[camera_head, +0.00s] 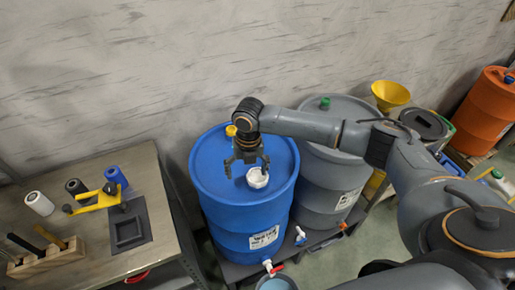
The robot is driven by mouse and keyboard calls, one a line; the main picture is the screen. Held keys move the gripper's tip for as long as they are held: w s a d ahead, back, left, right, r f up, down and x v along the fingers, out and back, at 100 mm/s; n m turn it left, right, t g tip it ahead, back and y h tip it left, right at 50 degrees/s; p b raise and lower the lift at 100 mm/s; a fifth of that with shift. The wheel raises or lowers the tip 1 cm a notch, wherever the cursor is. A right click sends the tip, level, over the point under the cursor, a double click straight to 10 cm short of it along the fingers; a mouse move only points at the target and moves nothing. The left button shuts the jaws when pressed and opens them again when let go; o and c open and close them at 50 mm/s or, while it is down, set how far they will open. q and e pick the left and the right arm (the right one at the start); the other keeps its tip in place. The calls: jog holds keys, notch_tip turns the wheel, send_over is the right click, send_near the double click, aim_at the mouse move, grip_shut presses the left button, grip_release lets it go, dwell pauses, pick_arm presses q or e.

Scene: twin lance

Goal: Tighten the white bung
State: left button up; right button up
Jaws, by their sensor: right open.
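The white bung (257,177) sits on the top of the blue drum (220,188), toward its right side. My right gripper (248,172) points down over the drum top with its fingers spread. One finger shows to the left of the bung and one close to its upper right. I cannot tell whether the fingers touch the bung or how far above the lid they are. A yellow bung (231,130) is at the back edge of the same drum, left of my right wrist. My left gripper does not show.
A grey drum (325,185) with a green cap (325,102) stands right of the blue drum, under my right forearm. A workbench (85,235) with tools is at the left. A bucket (277,284) stands below the drum's tap. A wall closes the back.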

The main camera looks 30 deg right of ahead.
aim_at(257, 175)
jog(key=w+d+r+n, duration=0.1)
jog(key=d+r+n, duration=0.1)
jog(key=d+r, duration=0.25)
notch_tip(257, 175, down, 6)
jog(key=b, duration=0.6)
jog(key=shift+w+f, duration=0.15)
jog(key=shift+f, duration=0.4)
jog(key=shift+a+f+b, duration=0.1)
jog(key=shift+f+b, duration=0.3)
jog(key=shift+f, duration=1.15)
